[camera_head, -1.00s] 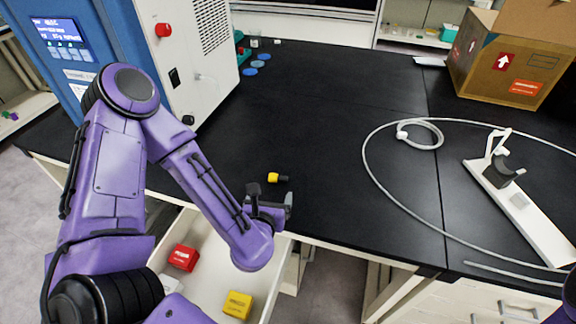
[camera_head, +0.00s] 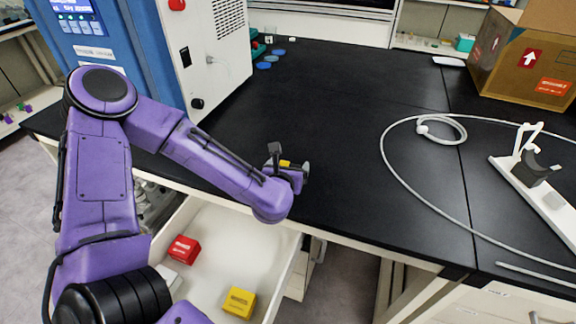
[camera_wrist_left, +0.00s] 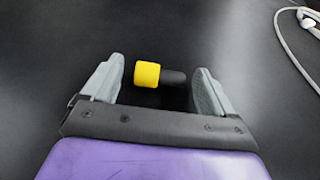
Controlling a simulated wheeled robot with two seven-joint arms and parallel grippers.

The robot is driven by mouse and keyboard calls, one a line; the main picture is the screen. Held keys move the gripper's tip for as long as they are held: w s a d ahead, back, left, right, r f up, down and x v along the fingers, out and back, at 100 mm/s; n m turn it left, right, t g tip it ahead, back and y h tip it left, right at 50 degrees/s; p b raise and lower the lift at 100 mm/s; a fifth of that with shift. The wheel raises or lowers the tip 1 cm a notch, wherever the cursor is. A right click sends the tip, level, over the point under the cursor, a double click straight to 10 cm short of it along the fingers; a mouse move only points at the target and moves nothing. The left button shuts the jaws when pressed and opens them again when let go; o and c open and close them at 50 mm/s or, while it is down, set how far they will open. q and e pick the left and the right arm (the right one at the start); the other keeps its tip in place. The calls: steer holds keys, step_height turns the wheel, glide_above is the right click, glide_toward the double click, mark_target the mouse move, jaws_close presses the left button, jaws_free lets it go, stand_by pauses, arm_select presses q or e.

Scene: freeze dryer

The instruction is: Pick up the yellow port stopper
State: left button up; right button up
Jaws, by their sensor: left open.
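The yellow port stopper (camera_wrist_left: 147,74) lies on its side on the black bench top, with a dark stem (camera_wrist_left: 174,78) pointing right in the left wrist view. In the head view its yellow part (camera_head: 285,163) shows partly behind my left gripper (camera_head: 290,162). My left gripper (camera_wrist_left: 158,85) is open, with one finger on each side of the stopper. My right gripper is not in view.
An open white drawer (camera_head: 238,225) below the bench edge holds a red box (camera_head: 184,250) and a yellow box (camera_head: 239,302). A white hose (camera_head: 392,172), a stand on a white base (camera_head: 540,205) and a cardboard box (camera_head: 522,62) are to the right. The freeze dryer (camera_head: 200,75) stands at the left.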

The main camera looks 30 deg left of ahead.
arm_select(q)
steer(key=shift+s+r, duration=0.1)
steer(key=shift+c, duration=0.6)
steer(key=c, duration=1)
steer(key=shift+c, duration=0.2)
steer(key=shift+r, duration=0.5)
step_height(320, 180, up, 3)
steer(key=shift+f+p, duration=0.2)
steer(key=shift+p, duration=0.1)
steer(key=r+p+v, duration=0.1)
steer(key=p+v, duration=0.7)
steer(key=p, duration=0.2)
steer(key=w+r+p+v, duration=0.1)
steer(key=r+p+v, duration=0.1)
steer(key=p+v, duration=0.6)
steer(key=shift+w+d+p, duration=0.15)
steer(key=shift+d+p, duration=0.35)
steer(key=shift+p, duration=0.6)
